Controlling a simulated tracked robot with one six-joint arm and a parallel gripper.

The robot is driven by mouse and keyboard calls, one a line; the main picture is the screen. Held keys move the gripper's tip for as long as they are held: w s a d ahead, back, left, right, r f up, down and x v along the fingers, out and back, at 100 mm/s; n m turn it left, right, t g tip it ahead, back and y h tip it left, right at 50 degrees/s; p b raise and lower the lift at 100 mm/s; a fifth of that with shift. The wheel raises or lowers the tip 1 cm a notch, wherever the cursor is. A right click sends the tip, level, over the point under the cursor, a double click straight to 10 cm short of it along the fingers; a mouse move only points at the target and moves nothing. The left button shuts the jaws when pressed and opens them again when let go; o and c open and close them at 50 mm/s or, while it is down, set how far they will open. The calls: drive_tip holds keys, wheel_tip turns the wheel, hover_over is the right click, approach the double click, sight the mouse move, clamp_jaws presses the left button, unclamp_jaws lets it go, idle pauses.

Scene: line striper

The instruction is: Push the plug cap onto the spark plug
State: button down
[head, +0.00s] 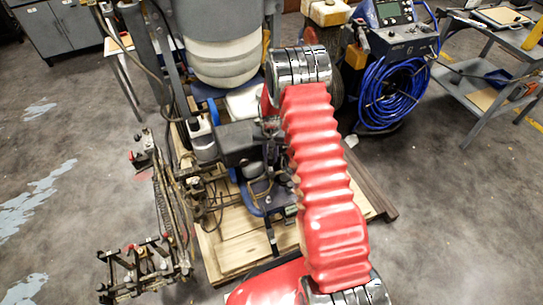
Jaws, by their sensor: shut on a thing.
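The line striper stands on a wooden pallet (240,245) in the middle of the head view. Its dark engine block (243,143) shows just left of my red arm. I cannot make out the spark plug or the plug cap; they are too small or hidden. My arm rises from the bottom edge over the right side of the machine and bends down behind its far chrome joint. My gripper is not visible; the arm and the machine hide that area.
A large whitish tank (222,55) stands behind the engine. A blue hose reel unit (395,70) and a grey cart (490,85) stand at the back right. Grey cabinets (65,40) are at the back left. Metal frame parts (140,270) jut out at the left. Floor at right is clear.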

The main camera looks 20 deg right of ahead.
drive_tip(key=shift+f, duration=1.45)
idle(1.2)
drive_tip(key=c, duration=1.5)
unclamp_jaws()
drive_tip(key=shift+o, duration=0.6)
drive_tip(key=shift+o, duration=1)
drive_tip(key=shift+r, duration=3.5)
